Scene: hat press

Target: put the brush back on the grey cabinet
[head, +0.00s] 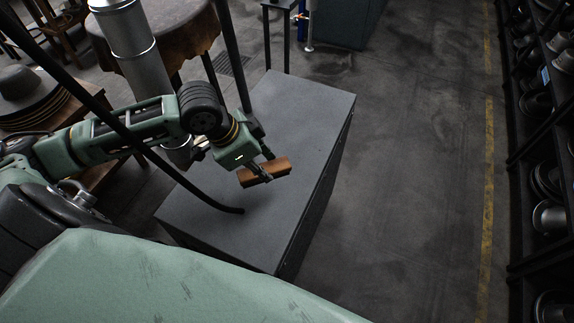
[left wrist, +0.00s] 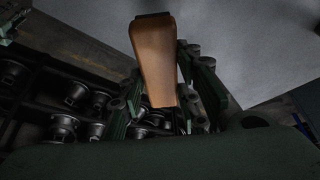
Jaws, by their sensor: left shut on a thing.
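The brush (head: 266,172) has a brown wooden body with a dark strip along one side. My left gripper (head: 262,167) is shut on it and holds it over the top of the grey cabinet (head: 300,115). In the left wrist view the brush (left wrist: 155,55) stands out between the fingers, and the grey cabinet top (left wrist: 245,45) fills the upper right. I cannot tell whether the brush touches the cabinet top. My right gripper is not in view.
The cabinet top is bare around the brush, apart from a black curved rod (head: 225,208) crossing the view over it. Shelves of metal hat forms (head: 548,215) stand at the right, beyond clear floor. Stacked hats (head: 25,95) are at the left.

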